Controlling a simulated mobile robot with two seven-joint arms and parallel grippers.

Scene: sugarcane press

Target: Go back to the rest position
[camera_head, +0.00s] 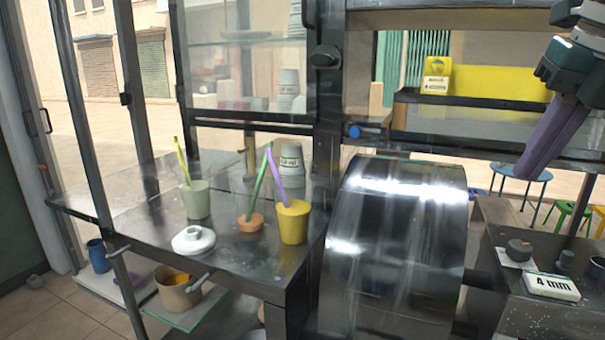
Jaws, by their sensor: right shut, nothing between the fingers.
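My right gripper (530,168) hangs at the upper right of the head view, with its purple fingers pointing down and to the left. Its fingers are shut with nothing between them. It is in the air above the right side of the press, touching nothing that I can see. My left gripper is not in view.
A large shiny metal drum (395,255) fills the lower middle. The metal counter (150,215) at left holds a yellow cup (294,222), a pale green cup (196,200) and a white lid (193,240). A control box (520,310) with a dark knob (519,249) stands below my right gripper.

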